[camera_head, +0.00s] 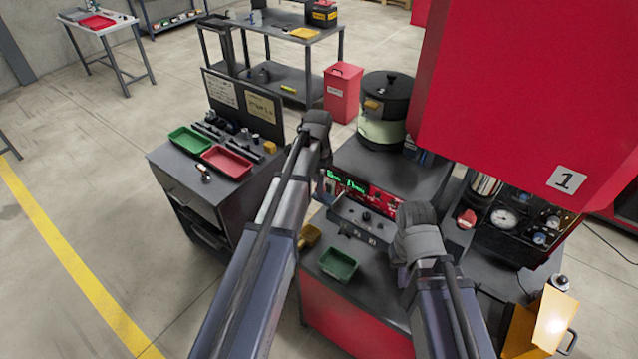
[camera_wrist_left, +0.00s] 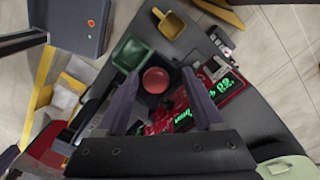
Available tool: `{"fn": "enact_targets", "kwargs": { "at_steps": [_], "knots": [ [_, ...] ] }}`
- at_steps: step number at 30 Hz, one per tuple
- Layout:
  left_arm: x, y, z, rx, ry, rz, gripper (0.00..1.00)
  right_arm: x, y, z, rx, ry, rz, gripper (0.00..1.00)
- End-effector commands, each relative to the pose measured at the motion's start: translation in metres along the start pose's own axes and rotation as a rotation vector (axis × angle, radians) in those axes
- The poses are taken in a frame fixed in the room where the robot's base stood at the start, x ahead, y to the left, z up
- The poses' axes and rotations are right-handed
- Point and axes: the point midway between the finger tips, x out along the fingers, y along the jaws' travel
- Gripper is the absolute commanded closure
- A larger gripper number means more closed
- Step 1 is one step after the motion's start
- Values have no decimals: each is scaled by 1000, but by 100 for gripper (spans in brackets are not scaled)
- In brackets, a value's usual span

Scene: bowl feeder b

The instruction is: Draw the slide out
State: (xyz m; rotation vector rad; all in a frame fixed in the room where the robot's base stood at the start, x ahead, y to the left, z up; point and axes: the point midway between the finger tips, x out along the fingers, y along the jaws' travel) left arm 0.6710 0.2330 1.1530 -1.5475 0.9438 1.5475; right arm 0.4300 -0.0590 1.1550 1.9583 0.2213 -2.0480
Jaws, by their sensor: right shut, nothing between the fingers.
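My left gripper (camera_wrist_left: 160,72) is open, with its two fingers apart and nothing seen held. A round red knob (camera_wrist_left: 156,80) on a dark base shows between its fingers in the left wrist view; I cannot tell the depth between them. In the head view my left gripper (camera_head: 322,150) is by the machine's green-lit display panel (camera_head: 347,181). The display also shows in the left wrist view (camera_wrist_left: 215,84). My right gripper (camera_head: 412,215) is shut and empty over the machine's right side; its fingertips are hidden. I cannot clearly make out which part is the slide.
A green tray (camera_head: 338,264) and a yellow scoop (camera_head: 309,236) lie on the machine's near top. A black-lidded pot (camera_head: 386,92) stands behind. A large red housing (camera_head: 530,90) hangs at the right. A side cabinet (camera_head: 185,180) with trays stands at the left.

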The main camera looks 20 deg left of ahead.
Motion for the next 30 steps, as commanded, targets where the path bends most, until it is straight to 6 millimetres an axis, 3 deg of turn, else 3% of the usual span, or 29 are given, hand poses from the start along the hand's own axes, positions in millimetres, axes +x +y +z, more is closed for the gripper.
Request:
{"fn": "enact_targets", "kwargs": {
  "at_steps": [14, 30],
  "knots": [
    [-9, 2, -1, 1, 2, 3, 29, -9, 1, 1, -1, 0, 0, 100],
    [-74, 1, -1, 1, 1, 2, 29, -73, 6, 5, 23, -3, -3, 100]
  ]
}}
